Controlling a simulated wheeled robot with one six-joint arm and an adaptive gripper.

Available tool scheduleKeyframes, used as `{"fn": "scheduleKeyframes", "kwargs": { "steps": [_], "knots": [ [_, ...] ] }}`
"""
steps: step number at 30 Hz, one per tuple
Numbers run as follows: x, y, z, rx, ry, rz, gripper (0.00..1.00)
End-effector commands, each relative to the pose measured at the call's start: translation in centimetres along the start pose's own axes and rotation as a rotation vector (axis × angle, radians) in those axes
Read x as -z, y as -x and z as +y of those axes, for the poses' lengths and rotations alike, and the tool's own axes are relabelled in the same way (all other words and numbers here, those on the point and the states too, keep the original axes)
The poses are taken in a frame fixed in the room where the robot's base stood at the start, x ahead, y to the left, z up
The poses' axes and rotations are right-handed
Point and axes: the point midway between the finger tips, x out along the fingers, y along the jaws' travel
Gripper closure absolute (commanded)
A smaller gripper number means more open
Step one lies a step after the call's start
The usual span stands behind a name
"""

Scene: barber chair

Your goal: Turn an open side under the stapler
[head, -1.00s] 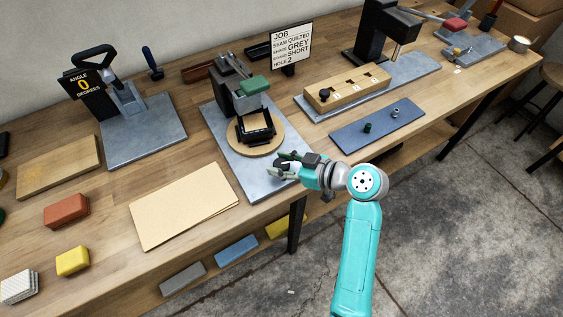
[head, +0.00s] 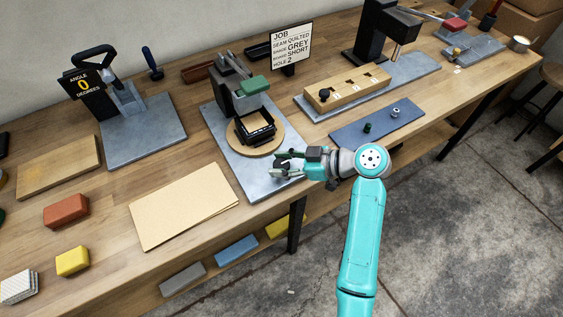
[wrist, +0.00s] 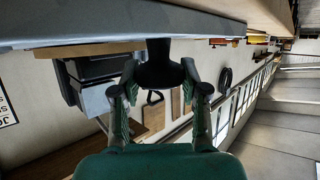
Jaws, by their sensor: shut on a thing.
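The stapler (head: 237,97) is a dark upright press with a green-padded lever (head: 253,85), on a grey metal plate (head: 262,182). My gripper (head: 280,164) is low at the plate's right front edge, before the disc. In the wrist view my gripper's fingers (wrist: 161,92) are shut on a dark knob (wrist: 165,67) with a flared end. In the head view the fingers mostly hide the knob.
A tan folder (head: 185,205) lies left of the plate. A blue mat (head: 378,127) with small parts and a wooden block with holes (head: 347,88) are to the right. A job sign (head: 292,46) stands behind. The floor at right is open.

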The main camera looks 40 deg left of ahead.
Motion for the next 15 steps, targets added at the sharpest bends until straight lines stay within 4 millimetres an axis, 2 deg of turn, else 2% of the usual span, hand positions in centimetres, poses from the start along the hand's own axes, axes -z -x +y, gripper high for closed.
{"fn": "scheduleKeyframes", "kwargs": {
  "steps": [1, 2, 4, 15],
  "knots": [
    [-0.26, -0.07, -0.05, 0.001, -0.004, -0.003, 0.91],
    [-0.26, -0.08, -0.05, 0.001, -0.004, -0.003, 0.48],
    [-0.24, -0.08, -0.05, 0.001, -0.004, -0.003, 0.31],
    [-0.09, 0.20, 0.01, -0.001, -0.002, -0.001, 0.30]
  ]
}}
